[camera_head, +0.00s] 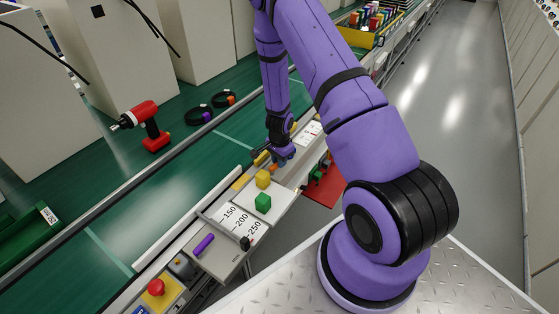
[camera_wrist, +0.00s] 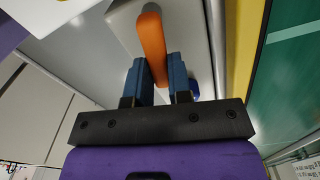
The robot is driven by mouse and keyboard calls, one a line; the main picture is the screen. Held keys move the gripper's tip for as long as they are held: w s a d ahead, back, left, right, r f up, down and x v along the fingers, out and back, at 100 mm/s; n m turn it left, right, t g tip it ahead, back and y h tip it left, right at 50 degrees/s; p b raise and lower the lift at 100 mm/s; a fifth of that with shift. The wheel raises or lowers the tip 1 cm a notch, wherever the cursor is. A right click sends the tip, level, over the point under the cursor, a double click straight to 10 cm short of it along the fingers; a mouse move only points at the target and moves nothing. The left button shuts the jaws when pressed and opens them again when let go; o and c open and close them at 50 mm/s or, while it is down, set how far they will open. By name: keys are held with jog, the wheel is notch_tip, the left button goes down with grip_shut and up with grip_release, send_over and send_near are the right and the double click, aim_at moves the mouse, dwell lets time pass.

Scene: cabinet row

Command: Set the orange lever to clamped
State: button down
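The orange lever (camera_wrist: 152,45) stands out from a light grey panel in the wrist view. Its lower part lies between the two blue fingers of my gripper (camera_wrist: 161,80). The fingers sit close against both its sides, with no clear gap, so my gripper looks shut on it. In the head view my gripper (camera_head: 282,158) is low over the workbench strip, and a small orange part of the lever (camera_head: 274,167) shows beside it. The lever's base and any clamp marking are hidden or too small to read.
Nearer are a purple handle (camera_head: 203,244) and a red button (camera_head: 156,287). A red drill (camera_head: 146,125) stands on the green belt (camera_head: 190,175). The floor aisle at right is clear.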

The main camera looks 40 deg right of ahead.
jog(key=shift+w+a+n, duration=0.1)
jog(key=shift+w+n, duration=0.1)
jog(key=shift+n, duration=0.45)
jog(key=shift+w+n, duration=0.2)
jog(key=shift+n, duration=0.45)
jog(key=c, duration=1)
grip_release()
jog(key=shift+c, duration=0.2)
jog(key=shift+r, duration=0.1)
notch_tip(320, 180, up, 11)
